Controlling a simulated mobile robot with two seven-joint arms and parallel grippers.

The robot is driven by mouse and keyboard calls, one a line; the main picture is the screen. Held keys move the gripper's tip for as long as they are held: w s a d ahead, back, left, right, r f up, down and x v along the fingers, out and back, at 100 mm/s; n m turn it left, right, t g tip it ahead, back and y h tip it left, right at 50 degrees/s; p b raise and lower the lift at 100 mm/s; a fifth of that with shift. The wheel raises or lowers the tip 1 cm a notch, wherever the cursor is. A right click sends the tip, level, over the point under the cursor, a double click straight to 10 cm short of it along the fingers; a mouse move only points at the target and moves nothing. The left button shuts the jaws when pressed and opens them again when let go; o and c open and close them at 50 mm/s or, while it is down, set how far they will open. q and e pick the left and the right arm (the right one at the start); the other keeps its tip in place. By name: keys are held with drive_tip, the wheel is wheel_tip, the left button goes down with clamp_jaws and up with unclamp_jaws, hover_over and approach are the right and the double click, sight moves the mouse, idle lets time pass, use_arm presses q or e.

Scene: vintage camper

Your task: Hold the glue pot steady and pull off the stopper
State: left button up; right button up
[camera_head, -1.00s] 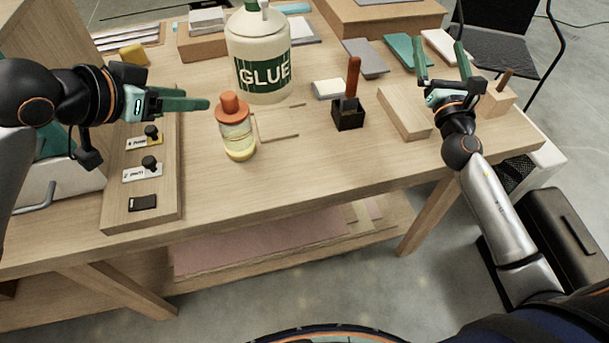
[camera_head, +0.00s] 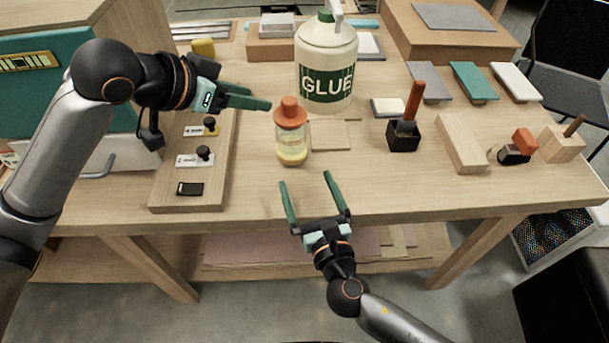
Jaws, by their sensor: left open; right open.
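The glue pot (camera_head: 291,150) is a small clear jar with yellowish glue in its bottom, upright on the workbench. Its orange stopper (camera_head: 290,112) sits in its top. My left gripper (camera_head: 268,100) is just left of the stopper, its green fingers pointing right toward it; I cannot tell whether a finger touches it. My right gripper (camera_head: 307,185) is open and empty near the bench's front edge, in front of the pot, fingers pointing away from me. Nothing hides the pot's front.
A large white GLUE jug (camera_head: 326,65) stands behind the pot. A wooden board with stamps (camera_head: 190,170) lies left. A brush in a black holder (camera_head: 404,135) and a wooden block (camera_head: 461,143) stand right. The bench (camera_head: 400,190) is clear at front right.

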sight(285, 106)
drive_tip(key=x, duration=1.2)
drive_tip(key=shift+w+r, duration=0.1)
drive_tip(key=shift+w, duration=0.1)
use_arm(q)
drive_tip(key=shift+o, duration=0.2)
use_arm(e)
drive_tip(key=c, duration=1.4)
use_arm(q)
drive_tip(key=o, duration=0.3)
drive_tip(key=shift+w+d, duration=0.2)
drive_tip(key=shift+d, duration=0.1)
drive_tip(key=o, duration=0.5)
drive_tip(key=shift+w+d+n+g+y, duration=0.35)
drive_tip(key=shift+d+g+y, duration=0.1)
drive_tip(key=shift+d+y, duration=0.15)
drive_tip(key=shift+w+d+n+g+y, duration=0.25)
drive_tip(key=shift+w+d+g+y, duration=0.1)
drive_tip(key=shift+d+g+y, duration=0.15)
drive_tip(key=shift+c, duration=0.2)
drive_tip(key=shift+w+d+f+n+g+y, duration=0.15)
drive_tip(key=shift+w+d+f+y, duration=0.3)
drive_tip(key=shift+f, duration=0.65)
drive_tip(key=shift+w+d+f+n+g+y, duration=0.1)
drive_tip(key=shift+w+d+f+n+y, duration=0.1)
drive_tip(key=shift+w+d+f, duration=0.75)
drive_tip(key=shift+w+d+f+n+g+y, duration=0.15)
drive_tip(key=shift+w+f+y, duration=0.25)
drive_tip(key=shift+f, duration=0.9)
